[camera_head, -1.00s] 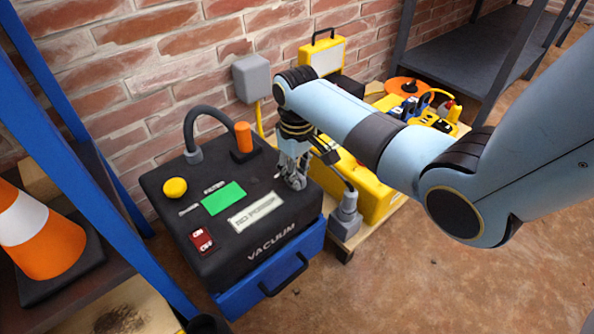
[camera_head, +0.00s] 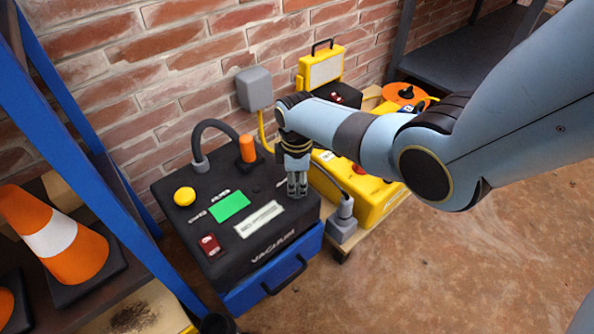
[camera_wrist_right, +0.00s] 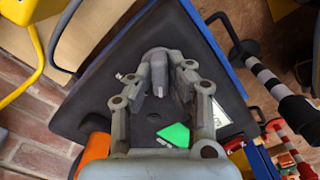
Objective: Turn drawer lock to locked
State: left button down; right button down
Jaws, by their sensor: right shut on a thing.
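A dark box lettered VACUUM (camera_head: 215,245) has a blue drawer (camera_head: 250,294) with a black handle (camera_head: 284,277) in its front; the drawer looks closed. My right gripper (camera_head: 297,192) points down at the right part of the box's dark top, its fingers close together. In the right wrist view, my right gripper (camera_wrist_right: 168,75) is shut on a small grey piece (camera_wrist_right: 158,90) at the top, which seems to be the lock. The fingers hide most of it, and I cannot tell which way it is turned. My left gripper is out of view.
On the box top are a yellow button (camera_head: 184,196), a green panel (camera_head: 230,206), a red switch (camera_head: 209,244) and an orange post (camera_head: 247,148) beside a black hose (camera_head: 208,128). A yellow case (camera_head: 372,208) stands close at right. A blue rack post (camera_head: 100,180) stands at left.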

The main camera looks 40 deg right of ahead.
jog(key=n+p, duration=0.1)
jog(key=n, duration=0.2)
jog(key=shift+n, duration=0.4)
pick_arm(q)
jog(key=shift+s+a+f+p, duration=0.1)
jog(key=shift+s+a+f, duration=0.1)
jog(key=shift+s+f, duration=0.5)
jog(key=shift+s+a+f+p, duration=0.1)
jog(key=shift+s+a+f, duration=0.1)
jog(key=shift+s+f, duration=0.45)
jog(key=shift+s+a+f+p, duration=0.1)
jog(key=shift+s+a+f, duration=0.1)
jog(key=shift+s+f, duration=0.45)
pick_arm(e)
jog(key=shift+n, duration=1.9)
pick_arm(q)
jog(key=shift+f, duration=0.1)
pick_arm(e)
jog(key=c, duration=1.3)
grip_release()
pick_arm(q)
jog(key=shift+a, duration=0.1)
pick_arm(e)
notch_tip(320, 180, up, 12)
